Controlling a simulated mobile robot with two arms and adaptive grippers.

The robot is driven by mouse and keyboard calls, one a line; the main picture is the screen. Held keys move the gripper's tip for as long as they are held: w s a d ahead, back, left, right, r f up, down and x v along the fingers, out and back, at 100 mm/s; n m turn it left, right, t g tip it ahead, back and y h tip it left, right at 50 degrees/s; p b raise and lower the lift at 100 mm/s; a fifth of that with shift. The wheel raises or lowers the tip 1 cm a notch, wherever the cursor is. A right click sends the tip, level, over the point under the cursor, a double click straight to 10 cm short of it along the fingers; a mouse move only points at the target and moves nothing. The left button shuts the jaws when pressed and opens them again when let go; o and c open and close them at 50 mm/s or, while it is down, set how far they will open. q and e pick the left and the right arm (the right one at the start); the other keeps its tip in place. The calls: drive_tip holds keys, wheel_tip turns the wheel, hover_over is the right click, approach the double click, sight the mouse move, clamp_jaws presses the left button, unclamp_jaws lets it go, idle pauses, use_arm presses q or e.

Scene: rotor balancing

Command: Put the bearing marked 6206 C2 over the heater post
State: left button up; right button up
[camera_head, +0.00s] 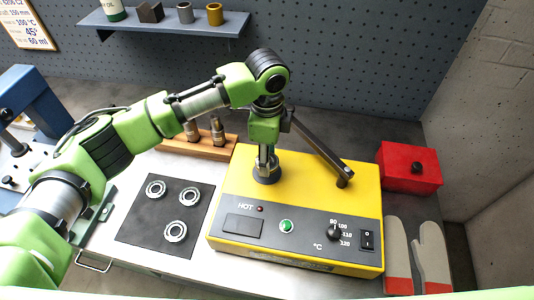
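The yellow heater (300,213) stands at the centre right of the bench. My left arm comes in from the left and reaches over it. My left gripper (266,168) points down over the heater's rear left, at the post's place. Its fingers are tiny and dark here, and I cannot tell whether they hold a bearing. The post itself is mostly hidden by the gripper. Three bearings lie flat on a black mat: one upper left (156,189), one upper right (190,197), one lower right (175,231). Their markings are unreadable. My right gripper is not in view.
A dark bar (322,150) slants down to the heater's right rear, close to my wrist. A red box (410,167) and gloves (417,255) lie to the right. A wooden rack (185,147) stands behind the mat (140,228), whose lower left is bare. A blue press (30,110) stands left.

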use_arm(q)
drive_tip(key=shift+f+b, duration=0.5)
drive_tip(key=shift+f, duration=1.3)
drive_tip(key=o, duration=1.1)
drive_tip(key=shift+c, duration=0.3)
drive_tip(key=shift+r+p, duration=0.3)
wheel_tip(320, 180, up, 9)
drive_tip(key=p, duration=0.8)
drive_tip(key=shift+f+p, duration=0.2)
drive_tip(key=shift+p, duration=0.15)
drive_tip(key=shift+f, duration=0.1)
